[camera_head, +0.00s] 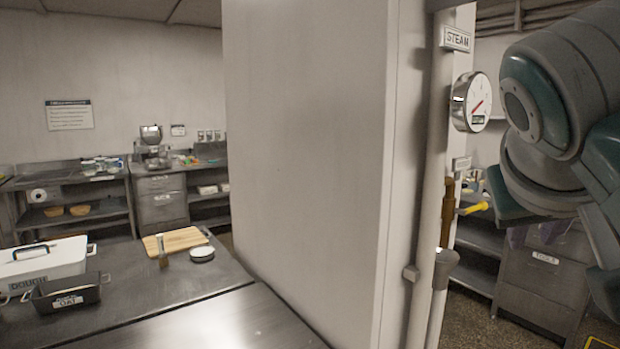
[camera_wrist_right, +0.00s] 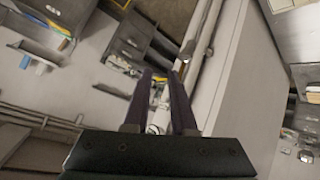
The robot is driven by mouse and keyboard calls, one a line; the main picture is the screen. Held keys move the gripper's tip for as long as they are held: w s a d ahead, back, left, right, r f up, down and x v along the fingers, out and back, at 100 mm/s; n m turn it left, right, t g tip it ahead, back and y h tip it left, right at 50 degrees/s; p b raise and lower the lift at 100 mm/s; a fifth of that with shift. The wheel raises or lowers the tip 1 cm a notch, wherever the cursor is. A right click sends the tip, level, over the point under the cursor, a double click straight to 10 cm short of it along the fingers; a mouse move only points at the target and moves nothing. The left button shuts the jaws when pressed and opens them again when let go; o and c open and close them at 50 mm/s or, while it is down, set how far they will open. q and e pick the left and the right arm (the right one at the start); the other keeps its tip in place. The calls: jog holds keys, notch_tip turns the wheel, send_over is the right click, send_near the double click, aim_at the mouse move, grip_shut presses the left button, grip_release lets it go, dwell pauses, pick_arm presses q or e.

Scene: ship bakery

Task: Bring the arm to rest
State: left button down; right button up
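My right arm (camera_head: 560,110) comes in at the right edge of the head view, bent, in front of the tool drawers. Its gripper is mostly hidden there behind the arm links. In the right wrist view my right gripper (camera_wrist_right: 161,74) shows two dark fingers standing apart with nothing held between them. A white pipe and the gauge show beyond the fingers, and I see no contact with them. My left arm and gripper are not in the head view.
A steam pipe (camera_head: 432,150) with a gauge (camera_head: 472,102) and a yellow-handled valve (camera_head: 473,208) stands left of my right arm. A wide wall block (camera_head: 305,150) fills the middle. A counter (camera_head: 130,296) at left holds a dough bin (camera_head: 45,262), a dark tin (camera_head: 66,296) and a board (camera_head: 175,241).

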jog(key=s+a+f+n+g+y, duration=0.1)
jog(key=s+f+n+g+y, duration=0.15)
jog(key=s+f, duration=1)
jog(key=s+a+f+n+g+y, duration=0.1)
jog(key=s+a+f+y, duration=0.1)
jog(key=s, duration=0.5)
jog(key=s+a+f+n+g+y, duration=0.1)
jog(key=s+f+n+y, duration=0.15)
jog(key=s, duration=0.35)
notch_tip(320, 180, up, 22)
jog(key=m+p, duration=0.1)
jog(key=p, duration=2.1)
jog(key=shift+s+r+h, duration=0.15)
jog(key=shift+s+h, duration=0.05)
jog(key=shift+h, duration=0.1)
jog(key=shift+a, duration=0.1)
